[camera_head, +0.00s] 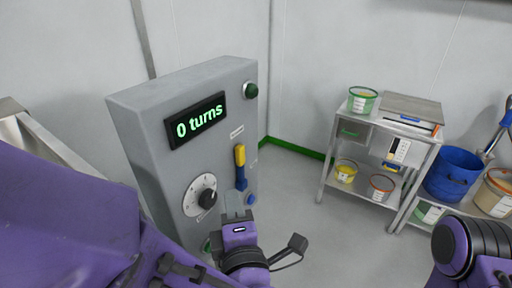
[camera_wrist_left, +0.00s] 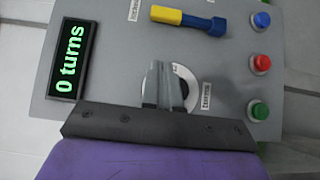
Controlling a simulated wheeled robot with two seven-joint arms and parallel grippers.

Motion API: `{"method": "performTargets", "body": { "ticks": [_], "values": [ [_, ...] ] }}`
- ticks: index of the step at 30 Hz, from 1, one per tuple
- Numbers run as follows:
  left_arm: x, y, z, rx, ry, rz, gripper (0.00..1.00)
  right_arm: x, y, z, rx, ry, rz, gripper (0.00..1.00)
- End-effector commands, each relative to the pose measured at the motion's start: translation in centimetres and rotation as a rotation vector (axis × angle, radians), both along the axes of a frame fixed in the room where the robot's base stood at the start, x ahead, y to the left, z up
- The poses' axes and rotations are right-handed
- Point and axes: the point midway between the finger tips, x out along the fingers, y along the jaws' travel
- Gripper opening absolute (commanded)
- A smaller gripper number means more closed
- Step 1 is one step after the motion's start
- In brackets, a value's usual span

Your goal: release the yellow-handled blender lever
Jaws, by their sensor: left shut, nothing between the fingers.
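The blender lever (camera_head: 240,156) is on the front of a grey control cabinet, its yellow handle pointing up and its blue part below. It also shows at the top of the left wrist view (camera_wrist_left: 168,15), yellow end to the left. My left gripper (camera_head: 238,216) is in front of the cabinet, below the lever and apart from it. In the left wrist view its fingers (camera_wrist_left: 164,84) are shut and empty, and they cover part of the round dial. Only part of my right arm shows at the lower right of the head view; its gripper is out of view.
The cabinet carries a display (camera_head: 197,120) reading "0 turns", a dial (camera_head: 200,194) and a green button (camera_head: 251,90). Blue, red and green buttons (camera_wrist_left: 260,62) line one side in the wrist view. A metal cart (camera_head: 330,160) with tubs and a blue bin (camera_head: 452,174) stand right.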

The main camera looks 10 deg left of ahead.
Motion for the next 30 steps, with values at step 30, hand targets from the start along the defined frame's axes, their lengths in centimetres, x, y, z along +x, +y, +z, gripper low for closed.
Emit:
{"method": "performTargets", "body": {
  "ticks": [30],
  "values": [
    [10.7, 1.8, 0.0, -0.002, 0.000, -0.001, 0.00, 0.0, 0.0, 3.6, 0.000, 0.000, 0.000, 0.49]
  ]
}}
